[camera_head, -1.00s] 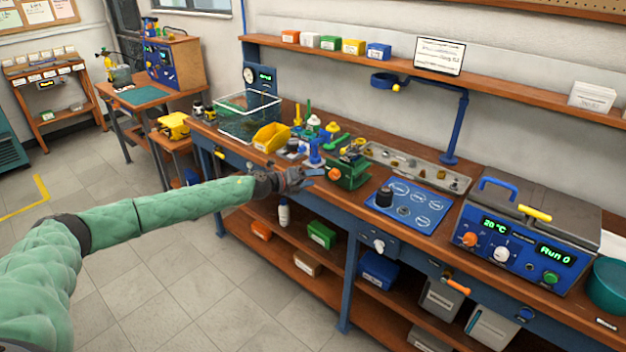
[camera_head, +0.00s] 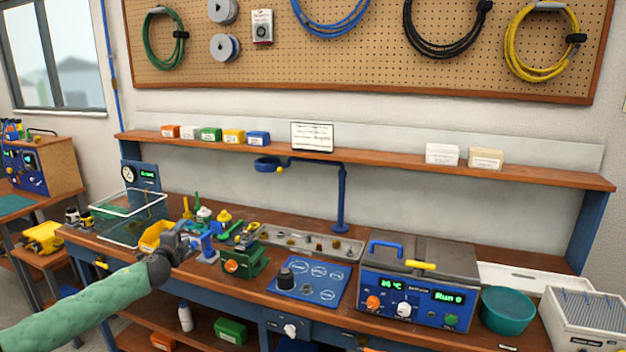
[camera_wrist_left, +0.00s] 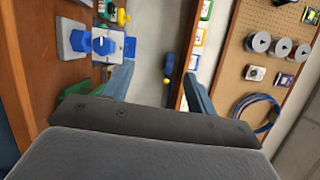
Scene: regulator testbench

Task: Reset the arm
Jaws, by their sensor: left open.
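My left arm, in a green padded sleeve (camera_head: 80,312), reaches in from the lower left in the head view. Its dark gripper (camera_head: 186,242) hovers at the bench's front, by the yellow bin and the blue stand. In the left wrist view the two blue-grey fingers (camera_wrist_left: 160,92) are spread wide with nothing between them. Beyond them that view shows a blue fixture with a round knob (camera_wrist_left: 101,45) and the wall shelf. My right gripper is not in view.
The bench carries a clear tank (camera_head: 130,222), a yellow bin (camera_head: 154,236), a green vise-like block (camera_head: 243,262), a blue mat (camera_head: 318,292), a blue control unit (camera_head: 415,290) and a teal bowl (camera_head: 508,310). A blue post (camera_head: 341,200) rises at the back. A shelf (camera_head: 400,163) runs above.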

